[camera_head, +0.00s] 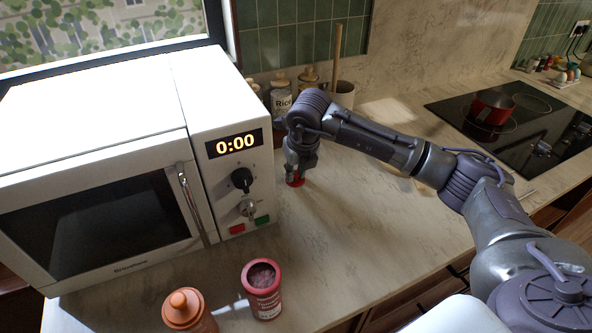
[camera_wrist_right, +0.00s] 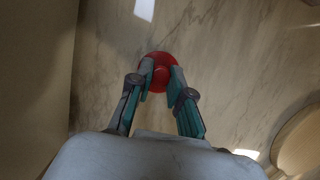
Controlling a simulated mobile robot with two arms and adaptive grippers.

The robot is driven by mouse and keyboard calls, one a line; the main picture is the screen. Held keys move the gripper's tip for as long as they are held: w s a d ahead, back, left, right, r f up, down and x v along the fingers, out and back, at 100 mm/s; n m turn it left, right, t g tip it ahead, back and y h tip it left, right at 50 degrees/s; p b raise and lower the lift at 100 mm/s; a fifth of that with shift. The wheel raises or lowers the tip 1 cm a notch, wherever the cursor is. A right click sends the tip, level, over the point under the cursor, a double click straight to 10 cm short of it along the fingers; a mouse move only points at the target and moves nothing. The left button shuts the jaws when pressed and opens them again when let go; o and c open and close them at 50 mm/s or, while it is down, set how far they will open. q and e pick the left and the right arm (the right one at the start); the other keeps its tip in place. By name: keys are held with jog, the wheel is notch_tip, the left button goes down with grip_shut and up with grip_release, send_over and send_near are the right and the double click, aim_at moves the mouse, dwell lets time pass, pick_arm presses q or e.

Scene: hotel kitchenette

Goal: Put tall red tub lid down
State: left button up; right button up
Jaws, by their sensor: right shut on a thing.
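The tall red tub (camera_head: 263,290) stands open near the front edge of the counter, with dark reddish contents showing inside its rim. Its red lid (camera_head: 296,181) is at my right gripper (camera_head: 298,172), just right of the microwave and close to the counter surface. In the right wrist view the round red lid (camera_wrist_right: 158,70) has a small knob, and the fingertips of my right gripper (camera_wrist_right: 159,78) are shut on it. I cannot tell whether the lid touches the counter. My left gripper is not in view.
A white microwave (camera_head: 105,180) stands left of the gripper. An orange lidded jar (camera_head: 187,310) stands beside the tub. A rice jar (camera_head: 281,98) and a utensil pot (camera_head: 343,94) stand behind. A red pot (camera_head: 491,106) sits on the hob (camera_head: 520,125). Counter space right of the gripper is clear.

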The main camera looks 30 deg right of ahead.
jog(key=o, duration=0.8)
jog(key=shift+c, duration=0.2)
jog(key=shift+r, duration=0.15)
jog(key=b+v, duration=0.1)
jog(key=v, duration=1.1)
